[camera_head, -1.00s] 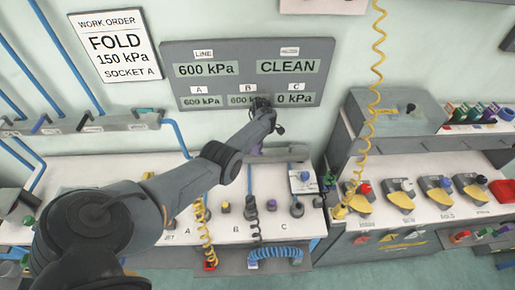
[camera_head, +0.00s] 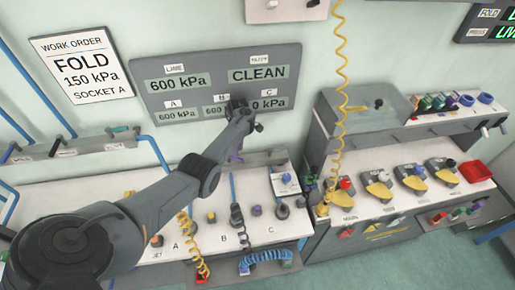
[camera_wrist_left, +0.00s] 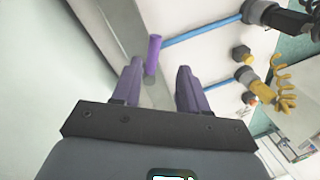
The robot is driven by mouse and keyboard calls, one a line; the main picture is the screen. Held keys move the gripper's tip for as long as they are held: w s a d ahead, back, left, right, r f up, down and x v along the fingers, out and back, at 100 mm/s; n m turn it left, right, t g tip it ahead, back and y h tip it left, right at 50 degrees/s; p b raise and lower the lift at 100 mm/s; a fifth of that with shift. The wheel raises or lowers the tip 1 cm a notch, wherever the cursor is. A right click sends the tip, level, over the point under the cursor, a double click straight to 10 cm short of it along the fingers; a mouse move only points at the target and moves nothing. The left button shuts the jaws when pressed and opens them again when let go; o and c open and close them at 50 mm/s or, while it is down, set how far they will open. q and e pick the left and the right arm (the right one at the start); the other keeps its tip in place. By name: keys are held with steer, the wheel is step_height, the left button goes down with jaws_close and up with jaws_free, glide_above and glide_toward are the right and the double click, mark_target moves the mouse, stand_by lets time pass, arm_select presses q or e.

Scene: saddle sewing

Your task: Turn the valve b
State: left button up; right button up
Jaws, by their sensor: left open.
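A purple upright handle (camera_wrist_left: 153,53) stands at the panel behind the bench in the left wrist view, near the B socket. It looks like valve b, but no label on it is readable. A small purple part (camera_head: 237,157) shows under my arm in the head view, and I cannot tell if it is this handle or a fingertip. My left gripper (camera_wrist_left: 158,80) is open, with the handle seen between its two fingers; contact cannot be told. In the head view my wrist covers the fingers and part of the B pressure readout. My right gripper is not in view.
The bench (camera_head: 166,196) carries sockets labelled A, B and C, with a yellow coiled hose (camera_head: 190,240) and a dark coiled hose (camera_head: 238,220). The pressure display (camera_head: 285,57) is close behind my wrist. A machine with yellow pedals (camera_head: 378,190) stands right.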

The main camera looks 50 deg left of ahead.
arm_select(q)
steer(key=w+d+r+p, duration=0.1)
steer(key=w+d+r, duration=0.1)
steer(key=d, duration=0.3)
steer(key=w+d+r+p, duration=0.1)
steer(key=d+r, duration=0.3)
steer(key=d, duration=0.1)
steer(key=shift+w+d, duration=0.35)
steer(key=shift+r, duration=0.1)
